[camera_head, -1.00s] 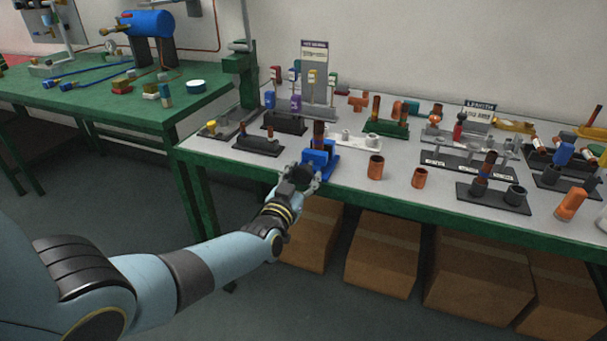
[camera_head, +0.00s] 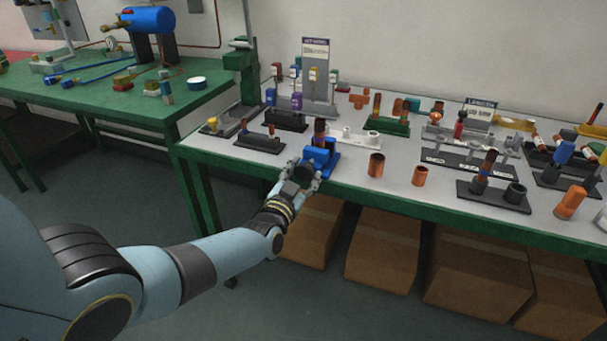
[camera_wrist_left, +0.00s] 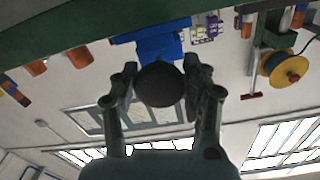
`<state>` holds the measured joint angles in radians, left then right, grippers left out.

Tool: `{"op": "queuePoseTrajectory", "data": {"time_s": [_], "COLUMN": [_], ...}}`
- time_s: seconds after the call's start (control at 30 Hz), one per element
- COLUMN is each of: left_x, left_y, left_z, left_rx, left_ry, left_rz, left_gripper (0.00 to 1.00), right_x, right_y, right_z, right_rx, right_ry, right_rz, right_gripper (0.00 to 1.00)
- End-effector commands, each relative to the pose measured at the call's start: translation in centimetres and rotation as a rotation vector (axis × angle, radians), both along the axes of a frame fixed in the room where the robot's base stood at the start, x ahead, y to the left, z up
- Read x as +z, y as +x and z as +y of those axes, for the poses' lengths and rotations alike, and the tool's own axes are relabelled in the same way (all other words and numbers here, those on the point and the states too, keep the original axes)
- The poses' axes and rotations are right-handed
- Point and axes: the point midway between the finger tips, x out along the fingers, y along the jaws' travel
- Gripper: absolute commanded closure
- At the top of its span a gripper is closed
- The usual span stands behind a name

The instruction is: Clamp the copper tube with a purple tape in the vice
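The blue vice (camera_head: 331,162) sits at the table's front edge; its body also shows in the left wrist view (camera_wrist_left: 158,45). A dark copper tube (camera_head: 320,126) stands upright at the vice's jaws, its lower part hidden. The vice's round black knob (camera_wrist_left: 160,84) faces my left gripper (camera_wrist_left: 161,66). The two fingers are spread, one on each side of the knob, with no clear contact. In the head view my left gripper (camera_head: 306,180) is just in front of the vice. My right gripper is not in view.
Two short copper pieces (camera_head: 376,165) (camera_head: 420,176) stand right of the vice. A dark holder (camera_head: 258,143) is to its left and a white holder (camera_head: 352,138) behind it. Cardboard boxes (camera_head: 385,255) lie under the table. The space before the table's front edge is open.

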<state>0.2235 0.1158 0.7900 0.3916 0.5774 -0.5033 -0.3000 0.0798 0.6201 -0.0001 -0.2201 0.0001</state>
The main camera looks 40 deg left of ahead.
Motion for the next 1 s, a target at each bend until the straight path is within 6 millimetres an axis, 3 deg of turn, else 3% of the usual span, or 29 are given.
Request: {"op": "queuePoseTrajectory", "data": {"time_s": [0.03, 0.17, 0.57, 1.0], "left_x": [-0.4, -0.2, -0.2, -0.2], "left_y": [-0.2, -0.1, -0.9, -9.5], "left_z": [-0.1, -0.1, -0.2, -2.3], "left_rx": [-0.001, -0.001, 0.000, -0.001], "left_ry": [-0.002, -0.002, -0.002, -0.003], "left_rz": [0.007, 0.005, 0.003, 0.004], "left_gripper": [0.49, 0.32, 0.32, 0.32], "right_x": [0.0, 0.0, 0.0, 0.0], "right_y": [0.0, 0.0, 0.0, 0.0], "right_z": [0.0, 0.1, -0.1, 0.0], "right_rx": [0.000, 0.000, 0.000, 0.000], "right_ry": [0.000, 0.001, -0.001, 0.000], "right_rz": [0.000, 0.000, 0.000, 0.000], "right_gripper": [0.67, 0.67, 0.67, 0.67]}}
